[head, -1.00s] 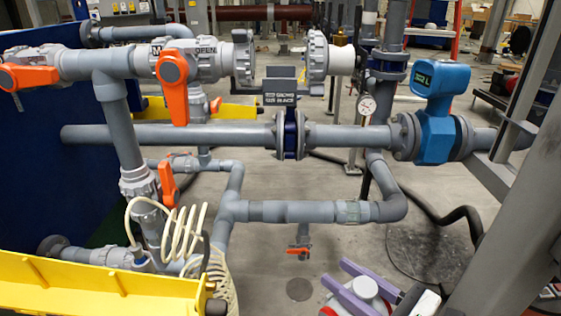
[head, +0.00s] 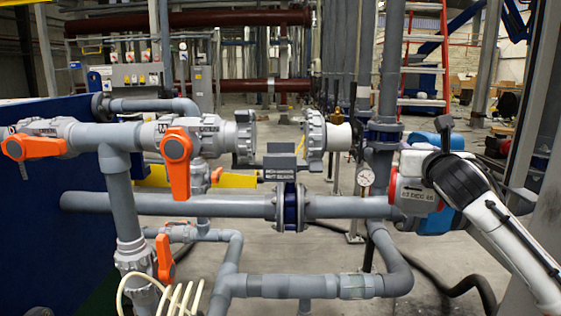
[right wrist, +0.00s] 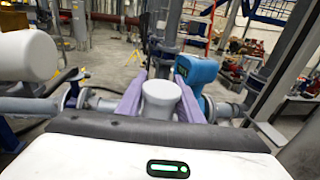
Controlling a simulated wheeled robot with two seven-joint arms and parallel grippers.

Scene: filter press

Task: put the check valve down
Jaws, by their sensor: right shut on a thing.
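The check valve (head: 413,188) is a light grey body with a printed label and some red at its edge. My right gripper (right wrist: 160,86) is shut on it and holds it in the air, in front of the blue flow meter. In the right wrist view the valve's round grey end (right wrist: 161,93) shows between the purple fingers. In the head view the fingers are mostly hidden behind the valve and wrist. The upper pipe has an open gap between a left union (head: 245,137) and a right union (head: 314,137). My left gripper is not in view.
A pressure gauge (head: 365,177) is just left of the held valve. The blue flow meter (right wrist: 197,72) and a steel post (head: 543,150) are close on the right. Orange-handled valves (head: 176,160) are at left.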

